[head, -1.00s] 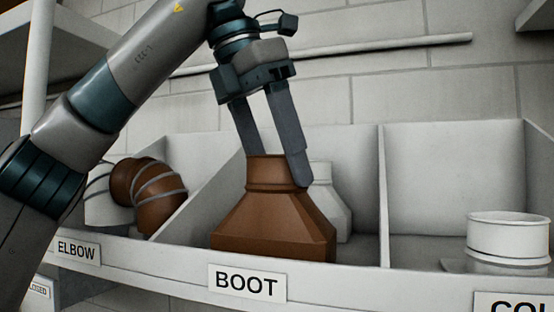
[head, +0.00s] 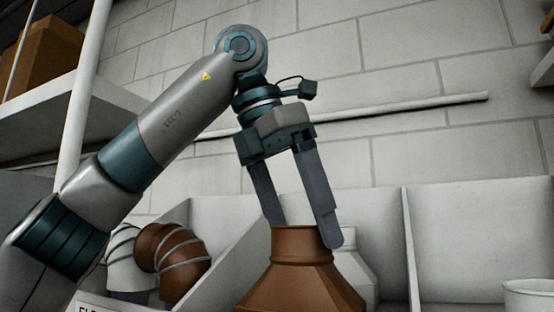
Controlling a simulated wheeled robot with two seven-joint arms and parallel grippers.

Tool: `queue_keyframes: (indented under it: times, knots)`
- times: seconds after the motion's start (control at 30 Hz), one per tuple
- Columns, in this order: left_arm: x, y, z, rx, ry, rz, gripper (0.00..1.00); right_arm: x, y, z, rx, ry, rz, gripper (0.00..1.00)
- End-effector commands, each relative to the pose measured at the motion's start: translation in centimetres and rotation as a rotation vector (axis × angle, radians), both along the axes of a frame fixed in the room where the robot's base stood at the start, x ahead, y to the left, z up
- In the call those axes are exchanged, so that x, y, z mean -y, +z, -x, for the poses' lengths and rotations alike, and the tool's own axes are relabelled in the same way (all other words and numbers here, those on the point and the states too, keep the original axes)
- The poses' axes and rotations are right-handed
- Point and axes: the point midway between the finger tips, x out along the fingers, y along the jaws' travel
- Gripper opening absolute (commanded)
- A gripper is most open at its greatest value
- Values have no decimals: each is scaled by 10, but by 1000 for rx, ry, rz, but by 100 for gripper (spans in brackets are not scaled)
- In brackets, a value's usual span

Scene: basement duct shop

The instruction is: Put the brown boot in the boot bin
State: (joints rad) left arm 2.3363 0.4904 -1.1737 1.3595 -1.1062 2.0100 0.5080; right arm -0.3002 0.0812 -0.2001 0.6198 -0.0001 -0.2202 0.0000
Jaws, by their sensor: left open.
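The brown boot (head: 301,278), a duct fitting with a round collar on a flared base, stands upright in the middle bin compartment (head: 222,262), the one that bore the BOOT label a second ago. The lower edge of the picture cuts off its base. My left gripper (head: 305,236) is open, pointing down, with its fingertips at the boot's collar, one on each side. Whether the fingers touch the collar cannot be told. A white boot (head: 357,272) stands behind the brown one, partly hidden. My right gripper is not in view.
Brown elbow (head: 180,262) and white elbow (head: 125,258) fittings lie in the compartment to the left. A white round fitting (head: 530,295) is in the right compartment. A white upright post (head: 80,110) and a shelf with a cardboard box (head: 45,65) are at upper left.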

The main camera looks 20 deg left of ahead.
Motion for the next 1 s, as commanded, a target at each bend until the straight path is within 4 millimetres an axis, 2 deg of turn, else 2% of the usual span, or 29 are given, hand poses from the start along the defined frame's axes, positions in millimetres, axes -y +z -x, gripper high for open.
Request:
queue_keyframes:
  times: [0.63, 1.0]
  knots:
    - [-20, 80, 26, 5, 5, 2, 80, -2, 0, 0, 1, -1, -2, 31]
    - [-26, 100, 32, 2, 1, 1, 80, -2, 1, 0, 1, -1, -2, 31]
